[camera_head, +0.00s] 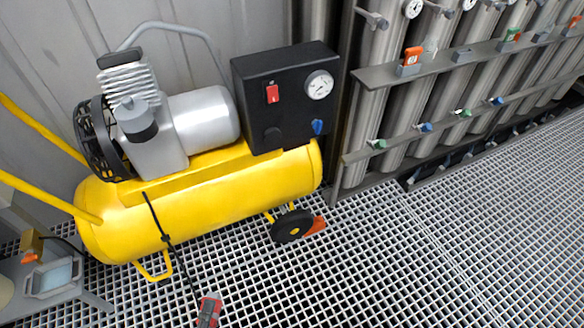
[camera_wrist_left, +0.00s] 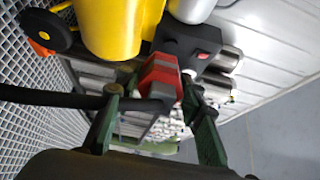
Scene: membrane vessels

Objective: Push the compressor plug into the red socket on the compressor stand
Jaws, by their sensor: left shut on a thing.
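The compressor plug is a red and grey block (camera_wrist_left: 160,80) between the two green fingers of my left gripper (camera_wrist_left: 153,92), which is shut on it. In the head view the plug (camera_head: 209,308) shows at the bottom edge, with a black cable running up over the yellow tank. The gripper itself is not clear in the head view. An orange-brown block (camera_head: 31,242) sits on a grey stand (camera_head: 94,301) at the lower left; I cannot tell whether it is the red socket. My right gripper is not in view.
The yellow compressor (camera_head: 215,190) stands by the wall, with a black control box (camera_head: 285,90) bearing a gauge and a red switch. A rack of steel membrane vessels (camera_head: 400,110) stands to its right. The grating floor (camera_head: 370,270) in front is clear.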

